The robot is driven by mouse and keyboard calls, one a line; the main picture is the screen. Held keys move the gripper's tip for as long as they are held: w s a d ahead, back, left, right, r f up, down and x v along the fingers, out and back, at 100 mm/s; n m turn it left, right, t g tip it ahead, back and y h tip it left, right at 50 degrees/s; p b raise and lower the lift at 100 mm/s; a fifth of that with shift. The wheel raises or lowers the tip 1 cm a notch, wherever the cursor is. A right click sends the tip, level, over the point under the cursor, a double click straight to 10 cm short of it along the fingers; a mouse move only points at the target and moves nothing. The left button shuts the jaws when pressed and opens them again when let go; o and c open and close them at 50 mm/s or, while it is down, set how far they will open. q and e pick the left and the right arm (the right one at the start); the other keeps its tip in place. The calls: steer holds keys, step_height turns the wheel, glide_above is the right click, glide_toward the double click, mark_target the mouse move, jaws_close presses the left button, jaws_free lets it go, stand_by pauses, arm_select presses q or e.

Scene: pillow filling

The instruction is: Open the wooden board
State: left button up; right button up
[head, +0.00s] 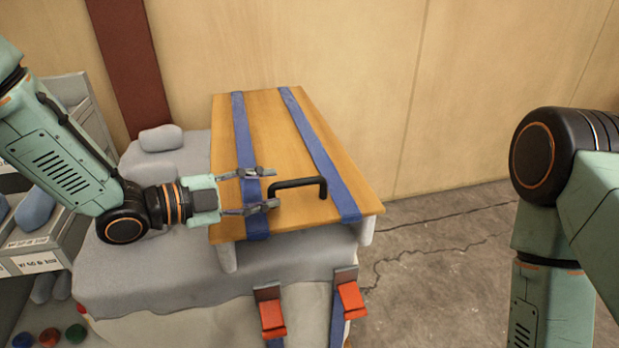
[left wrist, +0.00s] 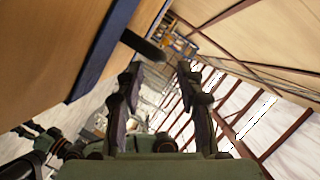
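The board (left wrist: 50,45) fills the upper left there. Of my right arm only links show at the right; its gripper is out of view.
Two red buckles (head: 271,318) (head: 351,298) hang on blue straps at the block's front. A grey shelf with bins (head: 38,240) stands at the left. A wooden wall (head: 330,60) is close behind the board. Cracked floor (head: 430,245) is clear to the right.

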mark_target(284, 187)
arm_select(q)
steer(key=shift+w+d, duration=0.1)
steer(key=shift+d, duration=0.25)
steer(key=b+x, duration=0.1)
steer(key=x, duration=0.3)
steer(key=shift+w+f, duration=0.1)
steer(key=shift+f, duration=0.1)
steer(key=shift+b+x, duration=0.5)
steer(key=shift+x, duration=0.8)
steer(key=shift+r, duration=0.1)
steer(key=shift+r, duration=0.1)
steer(key=shift+c, duration=0.4)
jaws_close()
